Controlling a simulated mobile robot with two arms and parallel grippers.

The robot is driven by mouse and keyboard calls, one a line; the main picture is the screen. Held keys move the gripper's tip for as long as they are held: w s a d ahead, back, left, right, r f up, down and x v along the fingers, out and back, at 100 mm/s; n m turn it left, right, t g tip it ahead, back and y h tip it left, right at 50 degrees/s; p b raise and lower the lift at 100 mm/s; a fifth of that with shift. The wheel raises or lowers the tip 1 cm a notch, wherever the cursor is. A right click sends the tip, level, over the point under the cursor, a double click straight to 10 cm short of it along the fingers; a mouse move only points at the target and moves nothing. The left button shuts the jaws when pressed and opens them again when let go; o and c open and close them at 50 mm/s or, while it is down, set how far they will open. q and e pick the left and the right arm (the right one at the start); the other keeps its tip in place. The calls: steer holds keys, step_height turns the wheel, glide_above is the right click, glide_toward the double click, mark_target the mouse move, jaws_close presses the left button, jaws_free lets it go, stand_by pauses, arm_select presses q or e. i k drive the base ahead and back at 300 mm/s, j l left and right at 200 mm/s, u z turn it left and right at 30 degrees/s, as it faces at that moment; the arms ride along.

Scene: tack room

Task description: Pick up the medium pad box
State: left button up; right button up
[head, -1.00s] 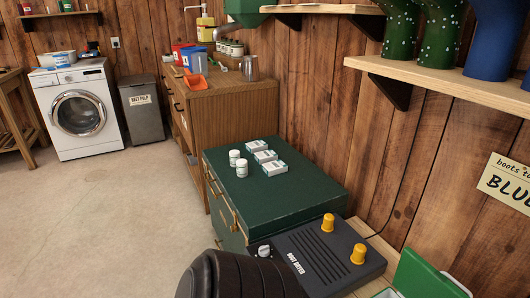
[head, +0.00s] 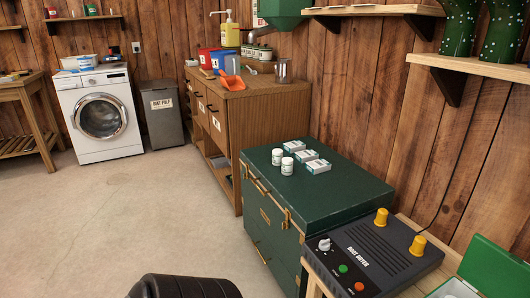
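Three small white and teal pad boxes lie in a slanting row on top of the dark green trunk (head: 335,205). The back one (head: 293,145), the middle one (head: 306,155) and the front one (head: 319,166) look close in size, so I cannot tell which is the medium one. Two white pots, one (head: 277,156) behind the other (head: 287,166), stand just left of the boxes. Neither of my grippers shows in the head view.
A boot dryer (head: 375,255) with yellow knobs sits in front of the trunk, beside an open green box (head: 495,265). A wooden cabinet (head: 250,125) stands behind the trunk. A dark padded object (head: 185,287) is at the bottom edge. The floor (head: 150,220) on the left is clear.

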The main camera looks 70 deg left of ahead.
mark_target(304, 157)
steer(key=j+u, duration=0.25)
steer(key=u, duration=0.15)
steer(key=i+j+u, duration=0.15)
steer(key=u, duration=0.25)
steer(key=i+j+u, duration=0.15)
steer(key=u, duration=0.2)
steer(key=i+j+u, duration=0.15)
steer(key=u, duration=0.25)
steer(key=i+j, duration=0.25)
steer(key=i, duration=0.2)
steer(key=i+j, duration=0.25)
steer(key=i, duration=0.25)
